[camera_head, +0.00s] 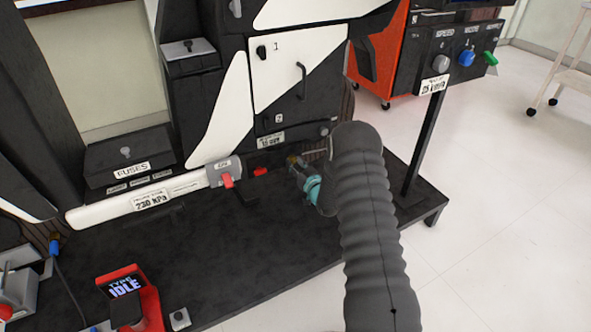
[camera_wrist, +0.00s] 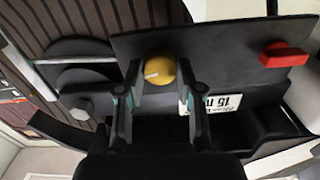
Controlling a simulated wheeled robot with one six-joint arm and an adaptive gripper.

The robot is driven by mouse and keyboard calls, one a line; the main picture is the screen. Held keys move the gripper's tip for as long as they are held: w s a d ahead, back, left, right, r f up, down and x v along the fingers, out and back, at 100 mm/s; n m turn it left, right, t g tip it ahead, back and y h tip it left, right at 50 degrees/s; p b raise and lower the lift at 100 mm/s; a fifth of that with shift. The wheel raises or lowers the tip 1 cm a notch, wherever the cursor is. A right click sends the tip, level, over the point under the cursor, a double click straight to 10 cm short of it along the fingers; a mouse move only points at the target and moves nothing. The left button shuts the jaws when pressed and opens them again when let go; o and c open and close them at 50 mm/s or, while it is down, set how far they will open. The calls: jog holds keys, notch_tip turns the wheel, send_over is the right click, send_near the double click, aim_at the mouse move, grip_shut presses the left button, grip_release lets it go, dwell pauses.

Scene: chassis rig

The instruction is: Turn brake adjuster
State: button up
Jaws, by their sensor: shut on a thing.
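The brake adjuster appears to be a round brass-yellow knob with a small pale mark (camera_wrist: 159,71), set on a dark plate in the wrist view. My gripper (camera_wrist: 160,80) has one finger on each side of the knob and is shut on it.
A red lever (camera_wrist: 284,55) sits on the same plate, right of the knob in the wrist view. A white tube with a pressure label (camera_head: 110,208) lies to the left. A post with a speed sign (camera_head: 425,135) stands right.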

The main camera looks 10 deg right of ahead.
jog(key=m+b, duration=0.2)
jog(key=m, duration=0.1)
jog(key=shift+f+m+b, duration=0.15)
jog(key=shift+m+b, duration=0.15)
jog(key=shift+m, duration=0.1)
jog(key=shift+m+b, duration=0.95)
jog(key=shift+m, duration=1.05)
jog(key=shift+r, duration=0.2)
jog(key=o, duration=1.2)
jog(key=shift+c, duration=0.2)
jog(key=v, duration=1.2)
